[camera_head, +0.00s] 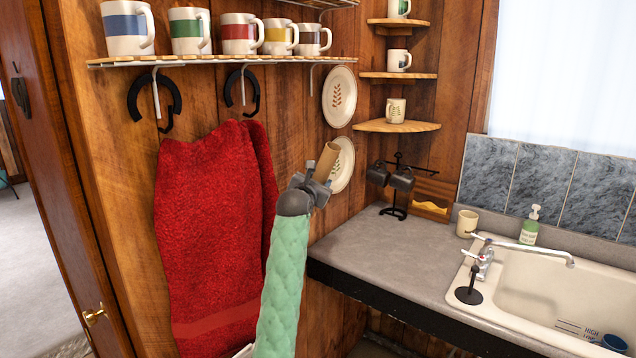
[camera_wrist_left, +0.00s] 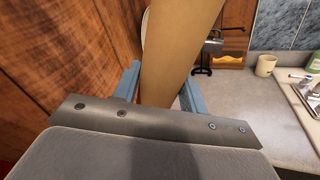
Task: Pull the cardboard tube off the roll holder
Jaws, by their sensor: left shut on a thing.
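The cardboard tube (camera_head: 327,161) is a plain brown cylinder, held up in front of the wooden wall and the counter's left end. My left gripper (camera_head: 314,185) is shut on it near its lower end, and the tube stands tilted out of the jaws. In the left wrist view the tube (camera_wrist_left: 177,50) fills the middle, between the two blue-grey fingers of the gripper (camera_wrist_left: 160,88). I cannot make out a roll holder at the tube; its lower end is hidden by the gripper. My right gripper is not in view.
A red towel (camera_head: 210,230) hangs on the wall left of my arm. A shelf (camera_head: 215,60) with several mugs is above. Wall plates (camera_head: 340,97) are behind the tube. The grey counter (camera_head: 385,245) with a mug stand (camera_head: 395,185) and sink (camera_head: 545,285) lies to the right.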

